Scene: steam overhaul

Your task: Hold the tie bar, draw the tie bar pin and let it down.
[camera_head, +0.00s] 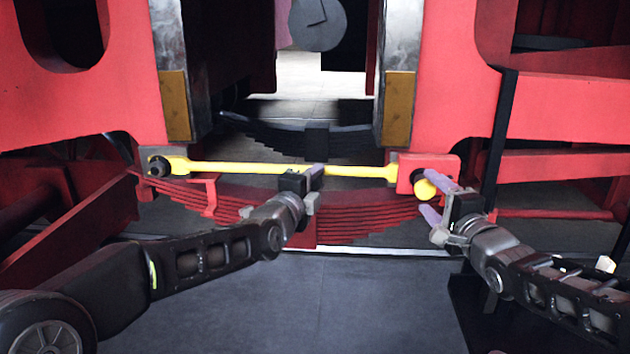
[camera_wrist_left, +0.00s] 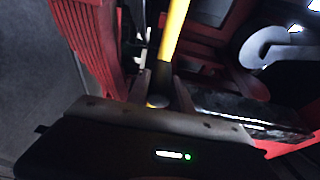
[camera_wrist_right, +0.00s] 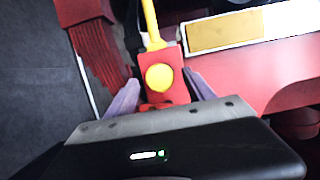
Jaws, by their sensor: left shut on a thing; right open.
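The yellow tie bar (camera_head: 240,168) runs level across the head view between two red frame sides; it also shows in the left wrist view (camera_wrist_left: 175,25). My left gripper (camera_head: 313,176) is shut on the tie bar, right of its middle. The tie bar pin has a round yellow head (camera_head: 425,188) at the bar's right end, in a red bracket (camera_head: 412,165). In the right wrist view the pin head (camera_wrist_right: 158,77) faces me, between and beyond the fingers. My right gripper (camera_head: 434,198) is open at the pin head; I cannot tell whether it touches.
A red leaf spring (camera_head: 370,212) hangs just below and behind the tie bar. A dark bolt end (camera_head: 158,167) holds the bar's left end. Red frame plates (camera_head: 450,80) stand on both sides. The grey floor (camera_head: 330,300) in front is clear between my arms.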

